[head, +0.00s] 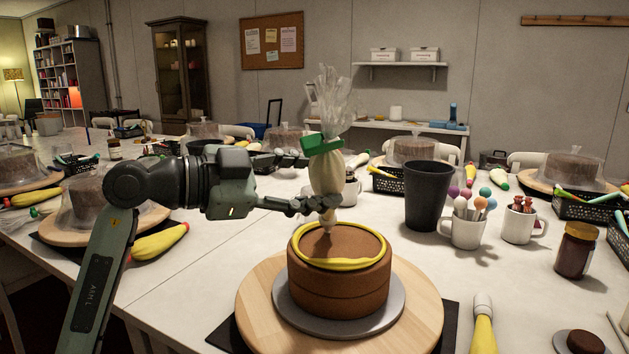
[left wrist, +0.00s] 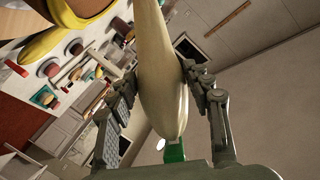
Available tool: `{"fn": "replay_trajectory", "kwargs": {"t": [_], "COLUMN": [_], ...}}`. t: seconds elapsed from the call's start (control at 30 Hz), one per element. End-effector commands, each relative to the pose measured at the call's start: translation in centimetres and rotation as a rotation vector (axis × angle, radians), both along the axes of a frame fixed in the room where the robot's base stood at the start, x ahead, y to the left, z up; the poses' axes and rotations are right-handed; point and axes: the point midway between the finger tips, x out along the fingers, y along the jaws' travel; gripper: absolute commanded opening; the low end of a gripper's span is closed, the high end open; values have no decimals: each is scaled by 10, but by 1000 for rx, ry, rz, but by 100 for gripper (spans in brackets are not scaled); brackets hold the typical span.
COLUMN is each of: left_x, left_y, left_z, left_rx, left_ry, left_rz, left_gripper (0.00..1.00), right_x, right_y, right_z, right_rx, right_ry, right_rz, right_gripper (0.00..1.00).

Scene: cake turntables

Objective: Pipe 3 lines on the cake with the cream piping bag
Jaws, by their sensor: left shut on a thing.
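The cream piping bag (head: 327,172) has a green clip and a clear, crumpled top. My left gripper (head: 322,203) is shut on its lower part and holds it upright, tip down, over the cake. The left wrist view shows the bag (left wrist: 160,70) between both fingers (left wrist: 160,85). The brown cake (head: 340,284) has a yellow ring around its top edge and stands on a grey board on a wooden turntable (head: 262,310). The nozzle is close above the cake top inside the ring; I cannot tell whether it touches. No cream line is clearly visible. My right gripper is not in view.
A black cup (head: 427,195), a mug of coloured balls (head: 463,229), another white mug (head: 519,222) and a brown jar (head: 576,250) stand to the right. A yellow piping bag (head: 483,328) lies at the front right. Covered cakes stand around the table.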

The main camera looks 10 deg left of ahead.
Motion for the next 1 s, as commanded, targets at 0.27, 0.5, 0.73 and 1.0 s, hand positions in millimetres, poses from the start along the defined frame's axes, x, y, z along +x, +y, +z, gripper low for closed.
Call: {"fn": "replay_trajectory", "kwargs": {"t": [0.27, 0.5, 0.73, 1.0], "left_x": [-3, -8, -13, -18], "left_y": [-6, -15, -23, -33], "left_z": [2, 2, 2, 1], "left_rx": [-1, 0, -2, -1], "left_ry": [-2, -2, -1, -3], "left_rz": [0, 0, 0, -1], "left_gripper": [21, 21, 21, 21], "right_x": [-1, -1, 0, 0], "right_y": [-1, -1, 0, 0], "right_z": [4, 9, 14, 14], "right_rx": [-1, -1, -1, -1], "right_ry": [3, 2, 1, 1], "right_rz": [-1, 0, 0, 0], "right_gripper": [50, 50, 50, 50]}}
